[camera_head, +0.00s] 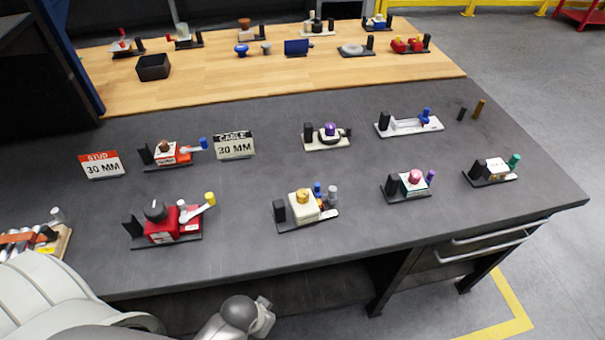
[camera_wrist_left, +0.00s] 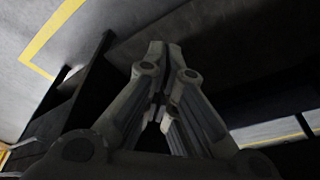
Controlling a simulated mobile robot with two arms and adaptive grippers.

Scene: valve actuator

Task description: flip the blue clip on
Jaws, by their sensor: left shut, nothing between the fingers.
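Several devices on the dark grey worktop carry blue parts, and I cannot tell which is the blue clip. A blue upright piece (camera_head: 426,115) stands at the right end of a long white base (camera_head: 408,127). A small blue knob (camera_head: 318,188) sits beside a white block with a yellow knob (camera_head: 302,198). My left gripper (camera_wrist_left: 162,50) is shut and empty in the wrist view, away from all devices. My left arm shows at the front edge in the head view. My right gripper is not in view.
A red device (camera_head: 172,228) with a yellow-tipped lever stands front left. Two "30 MM" signs (camera_head: 102,165) (camera_head: 234,146) stand among the devices. A wooden board (camera_head: 270,83) at the back holds more devices. Drawers (camera_head: 470,255) lie under the right front edge.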

